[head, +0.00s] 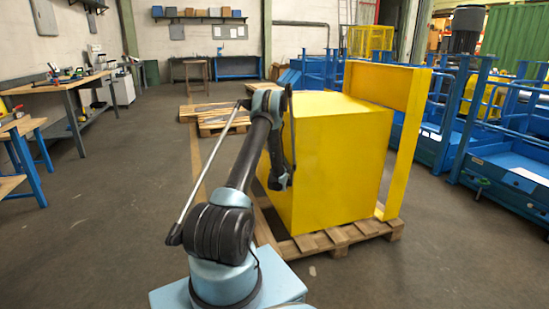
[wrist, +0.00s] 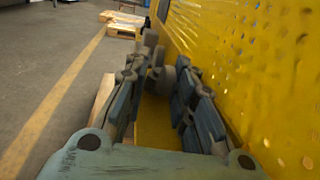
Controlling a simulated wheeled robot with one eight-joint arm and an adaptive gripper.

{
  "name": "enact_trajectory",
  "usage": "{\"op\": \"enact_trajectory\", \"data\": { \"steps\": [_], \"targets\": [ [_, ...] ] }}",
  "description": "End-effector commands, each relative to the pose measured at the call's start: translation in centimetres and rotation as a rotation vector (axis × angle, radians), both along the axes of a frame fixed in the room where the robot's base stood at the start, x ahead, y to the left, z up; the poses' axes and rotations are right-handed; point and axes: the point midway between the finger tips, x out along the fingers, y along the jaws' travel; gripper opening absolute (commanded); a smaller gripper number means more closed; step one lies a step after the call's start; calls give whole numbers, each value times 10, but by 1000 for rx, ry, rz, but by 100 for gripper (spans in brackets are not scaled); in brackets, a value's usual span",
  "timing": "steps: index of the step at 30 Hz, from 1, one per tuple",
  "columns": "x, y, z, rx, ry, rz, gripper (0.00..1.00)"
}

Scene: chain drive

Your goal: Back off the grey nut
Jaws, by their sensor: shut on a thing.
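In the wrist view, my gripper (wrist: 161,72) points along the perforated face of a yellow housing (wrist: 245,70), which is on its right. Its two fingers are closed in on a small grey rounded part, which looks like the grey nut (wrist: 159,82), between the fingertips. The fingers cover much of the nut, and its thread cannot be made out. Another dark grey round piece (wrist: 150,38) shows just beyond the fingertips. In the head view, my arm reaches to the left side of the yellow housing (head: 345,150). The nut cannot be made out there.
The housing stands on a wooden pallet (head: 335,238), with an upright yellow panel (head: 405,145) at its right. Blue metal frames (head: 510,165) fill the right side. A workbench (head: 65,85) stands at the left. The floor between bench and pallet is clear.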

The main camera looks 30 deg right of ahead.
Motion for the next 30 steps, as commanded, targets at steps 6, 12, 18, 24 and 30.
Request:
{"op": "enact_trajectory", "data": {
  "steps": [6,12,18,24,30],
  "targets": [
    [1,0,0,0,0,1,33],
    [0,-1,0,0,0,-1,33],
    [0,-1,0,0,0,-17,33],
    [1,2,0,0,0,-96,33],
    [3,4,0,0,1,-208,33]
  ]
}}
